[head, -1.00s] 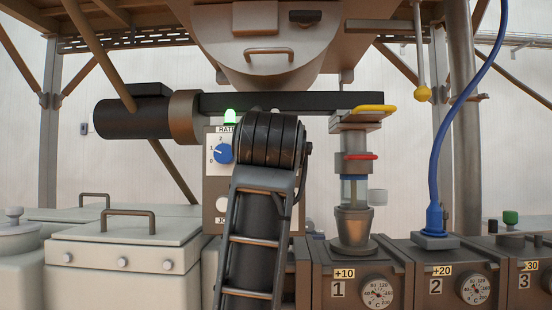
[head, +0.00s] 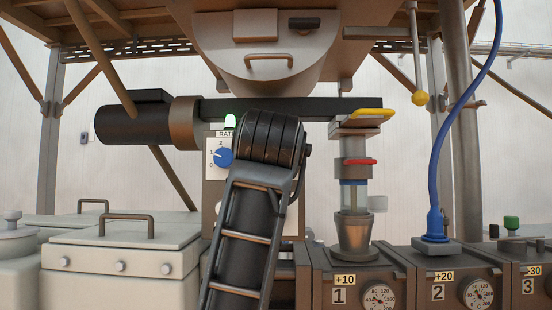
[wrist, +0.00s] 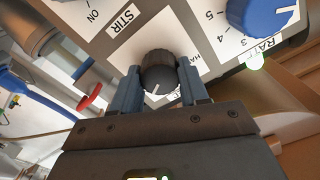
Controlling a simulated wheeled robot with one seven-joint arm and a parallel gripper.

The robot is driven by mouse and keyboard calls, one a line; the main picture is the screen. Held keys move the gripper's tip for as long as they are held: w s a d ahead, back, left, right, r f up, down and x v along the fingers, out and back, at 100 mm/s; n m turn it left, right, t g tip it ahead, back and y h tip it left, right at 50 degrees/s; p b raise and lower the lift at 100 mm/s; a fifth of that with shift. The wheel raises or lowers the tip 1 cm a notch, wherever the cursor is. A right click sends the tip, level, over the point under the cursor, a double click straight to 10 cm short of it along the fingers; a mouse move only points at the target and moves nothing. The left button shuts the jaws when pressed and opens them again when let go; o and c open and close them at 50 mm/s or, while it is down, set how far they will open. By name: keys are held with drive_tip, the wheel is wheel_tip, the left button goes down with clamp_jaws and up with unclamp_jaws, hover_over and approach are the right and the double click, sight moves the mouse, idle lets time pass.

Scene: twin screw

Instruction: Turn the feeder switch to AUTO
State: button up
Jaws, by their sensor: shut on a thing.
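A dark round knob (wrist: 158,72) with a white pointer line stands on the pale panel in the wrist view. My gripper (wrist: 160,84) is shut on it, with one blue-grey finger on each side. The pointer line faces the lower part of the picture, towards my gripper's body. In the head view my arm covers the knob and my gripper.
A blue RATE knob (wrist: 262,14) and a lit green lamp (wrist: 254,62) are close by on the right. A STIR label (wrist: 120,21) is at the upper left. In the head view a red-handled valve column (head: 354,195) stands right of my arm.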

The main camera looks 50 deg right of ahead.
drive_tip(key=o, duration=1.1)
drive_tip(key=shift+c, duration=0.2)
drive_tip(key=b+v, duration=0.1)
drive_tip(key=v, duration=0.6)
drive_tip(key=shift+s+a, duration=0.25)
drive_tip(key=shift+a, duration=0.05)
